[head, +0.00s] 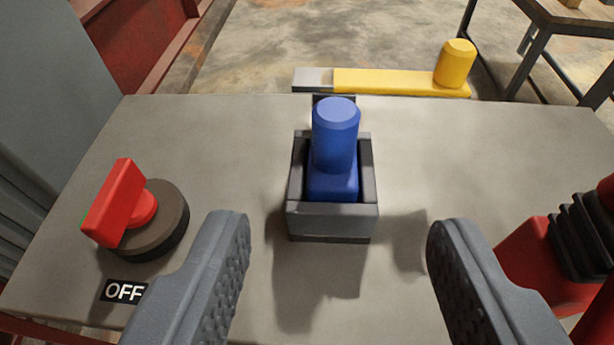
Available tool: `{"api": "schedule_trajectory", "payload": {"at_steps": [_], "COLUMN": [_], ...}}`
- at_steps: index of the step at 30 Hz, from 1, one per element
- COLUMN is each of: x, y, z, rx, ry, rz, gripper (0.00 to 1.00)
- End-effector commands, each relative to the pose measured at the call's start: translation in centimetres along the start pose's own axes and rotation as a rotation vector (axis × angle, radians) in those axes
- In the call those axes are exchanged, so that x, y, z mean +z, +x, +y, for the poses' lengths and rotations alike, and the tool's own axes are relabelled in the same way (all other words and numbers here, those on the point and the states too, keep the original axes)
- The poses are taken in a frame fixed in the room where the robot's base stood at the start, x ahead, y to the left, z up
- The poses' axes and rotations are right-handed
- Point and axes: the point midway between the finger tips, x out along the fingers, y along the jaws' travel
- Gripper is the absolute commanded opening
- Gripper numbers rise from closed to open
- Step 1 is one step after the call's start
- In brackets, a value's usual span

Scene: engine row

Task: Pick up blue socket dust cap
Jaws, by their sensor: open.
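The blue socket dust cap (335,140) stands upright in a small dark grey square holder (332,222) on a grey panel top. Its rounded upper part rises above the holder's rim, and its wider lower part sits inside the walls. My gripper (340,225) is open, with one textured finger at the lower left and one at the lower right. The cap lies between and beyond the fingertips, and neither finger touches it. The bottom of the cap is hidden by the holder's front wall.
A red rotary switch (125,210) on a dark round base stands at left, beside an OFF label (124,291). A red part with black ribbed bellows (580,235) is at right. A yellow bar with a knob (400,80) lies beyond the panel's far edge.

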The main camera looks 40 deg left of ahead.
Motion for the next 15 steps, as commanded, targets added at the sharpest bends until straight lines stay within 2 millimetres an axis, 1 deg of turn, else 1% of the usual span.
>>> {"api": "schedule_trajectory", "payload": {"at_steps": [6,15], "x": [0.1,0.1], "y": [3.0,6.7], "z": [0.0,0.0], "rx": [0.001,0.000], "ry": [0.000,0.001], "rz": [-0.003,-0.001], "gripper": [0.50,0.50]}}
